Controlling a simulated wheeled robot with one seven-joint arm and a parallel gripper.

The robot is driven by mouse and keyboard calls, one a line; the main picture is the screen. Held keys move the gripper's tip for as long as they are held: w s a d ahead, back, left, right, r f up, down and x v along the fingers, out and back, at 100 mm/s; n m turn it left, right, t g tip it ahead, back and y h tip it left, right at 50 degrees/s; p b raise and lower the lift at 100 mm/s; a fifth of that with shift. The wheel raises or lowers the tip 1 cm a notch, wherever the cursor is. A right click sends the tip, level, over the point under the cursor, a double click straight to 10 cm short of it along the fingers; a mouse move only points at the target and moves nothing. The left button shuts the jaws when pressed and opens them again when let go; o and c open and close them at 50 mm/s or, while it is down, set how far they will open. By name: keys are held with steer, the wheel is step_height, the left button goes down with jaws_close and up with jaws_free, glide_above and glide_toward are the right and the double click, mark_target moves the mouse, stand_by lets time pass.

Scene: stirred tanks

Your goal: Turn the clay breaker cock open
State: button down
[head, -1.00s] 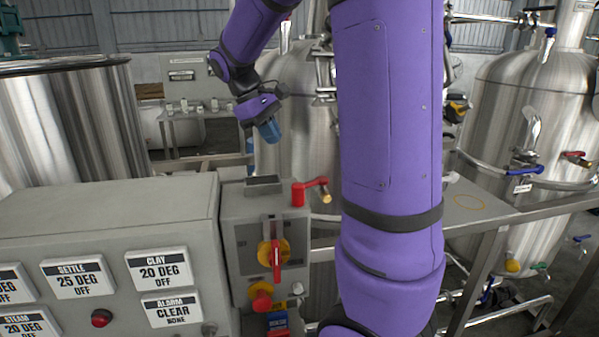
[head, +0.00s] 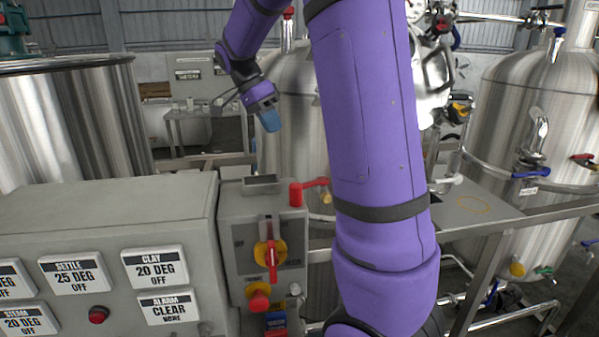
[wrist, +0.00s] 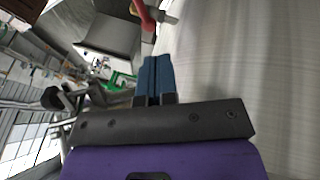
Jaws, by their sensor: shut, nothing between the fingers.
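The cabinet face has a red rotary handle (head: 271,258) on a yellow disc, upright. I cannot read which of these, if either, is the clay breaker cock. My gripper (head: 269,121) is above and behind the cabinet, before a steel tank, apart from both handles. In the wrist view its blue fingers (wrist: 155,80) are together and empty. A red handle (wrist: 144,14) shows beyond them at the top edge.
A control panel with a CLAY 20 DEG OFF sign (head: 155,270) fills the lower left. Steel tanks (head: 535,110) stand behind. A metal table (head: 462,204) is at right. My purple arm covers the middle, hiding what lies behind it.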

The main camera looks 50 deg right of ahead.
glide_toward(306, 184)
steer(key=w+d+f, duration=0.2)
steer(key=d+f, duration=0.1)
steer(key=f, duration=0.1)
steer(key=shift+m, duration=0.3)
steer(key=s+f, duration=0.2)
steer(key=s, duration=0.1)
steer(key=shift+s+a+f, duration=0.1)
steer(key=shift+a+f, duration=0.2)
steer(key=shift+a, duration=0.05)
steer(key=n, duration=0.1)
steer(key=s+a+n+h, duration=0.1)
steer(key=n, duration=0.1)
steer(key=shift+s+t, duration=0.35)
steer(key=shift+t, duration=0.05)
steer(key=shift+s, duration=0.35)
steer(key=shift+w, duration=0.1)
